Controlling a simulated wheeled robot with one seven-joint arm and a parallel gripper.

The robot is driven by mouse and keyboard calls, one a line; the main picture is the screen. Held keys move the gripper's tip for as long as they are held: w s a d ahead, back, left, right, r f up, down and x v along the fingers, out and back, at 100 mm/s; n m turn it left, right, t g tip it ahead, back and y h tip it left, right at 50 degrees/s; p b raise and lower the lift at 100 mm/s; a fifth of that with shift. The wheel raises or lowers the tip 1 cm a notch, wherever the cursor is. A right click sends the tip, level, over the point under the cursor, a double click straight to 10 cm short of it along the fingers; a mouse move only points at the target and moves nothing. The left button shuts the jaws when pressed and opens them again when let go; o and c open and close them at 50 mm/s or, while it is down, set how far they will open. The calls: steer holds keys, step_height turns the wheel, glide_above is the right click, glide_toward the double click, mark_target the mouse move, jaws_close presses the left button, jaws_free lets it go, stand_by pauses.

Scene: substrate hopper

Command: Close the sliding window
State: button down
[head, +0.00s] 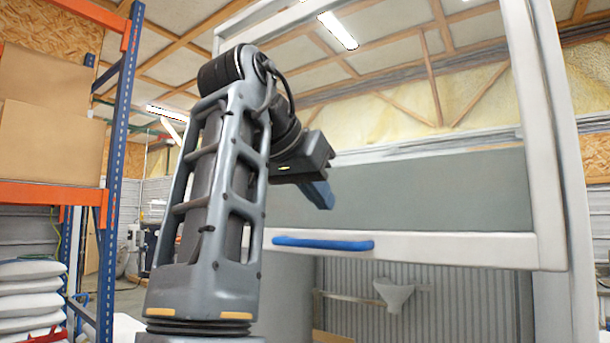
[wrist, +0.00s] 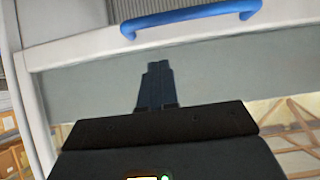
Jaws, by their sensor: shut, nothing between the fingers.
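The sliding window (head: 450,248) has a white bottom rail and a grey lower panel in a tall white frame. A blue bar handle (head: 322,243) is fixed lengthwise on that rail. My gripper (head: 322,197) has blue fingers and is shut and empty, above the handle and in front of the grey panel. In the wrist view, the gripper (wrist: 157,72) points toward the rail (wrist: 80,50), with the blue handle (wrist: 190,18) beyond the fingertips. A gap shows there between the fingers and the handle; they are not touching.
Below the rail, a corrugated wall and a pale funnel (head: 394,295) show. A blue and orange rack (head: 122,130) with boxes stands at the left, with white sacks (head: 30,295) stacked low on it. The white right post (head: 548,130) bounds the window.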

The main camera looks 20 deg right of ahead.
mark_target(328, 226)
steer(key=shift+w+d+f, duration=0.2)
steer(key=shift+d+f, duration=0.1)
steer(key=shift+f, duration=0.5)
steer(key=shift+w+d+f, duration=0.2)
steer(key=shift+d+f, duration=0.05)
steer(key=shift+f, duration=0.55)
steer(key=shift+w+d+f, duration=0.2)
steer(key=shift+d+f, duration=0.1)
steer(key=shift+f, duration=0.5)
